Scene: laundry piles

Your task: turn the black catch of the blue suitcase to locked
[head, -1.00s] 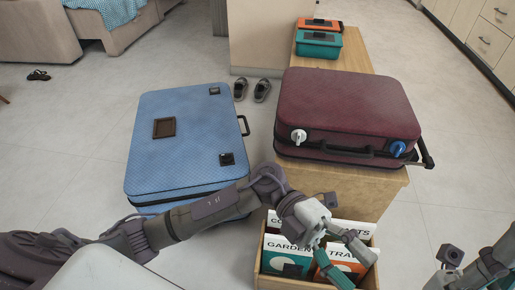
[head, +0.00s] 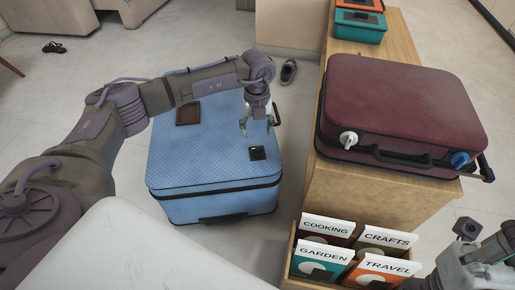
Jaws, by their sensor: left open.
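The blue suitcase (head: 205,150) lies flat on the floor, left of the wooden bench. A small black catch (head: 257,153) sits on its top near the front right corner; which way it is turned is too small to tell. A second dark fitting near the far edge is hidden behind my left arm. My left gripper (head: 257,126) points down, open and empty, over the suitcase just beyond the black catch, apart from it in the picture. My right gripper (head: 470,270) is partly in view at the lower right; its fingers are not clear.
A maroon suitcase (head: 400,105) with a white knob (head: 348,138) and a blue knob (head: 459,159) lies on the wooden bench (head: 335,190). Orange and teal boxes (head: 360,27) stand behind it. A crate (head: 292,255) of labelled folders is in front. A shoe (head: 289,71) lies beyond the blue suitcase.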

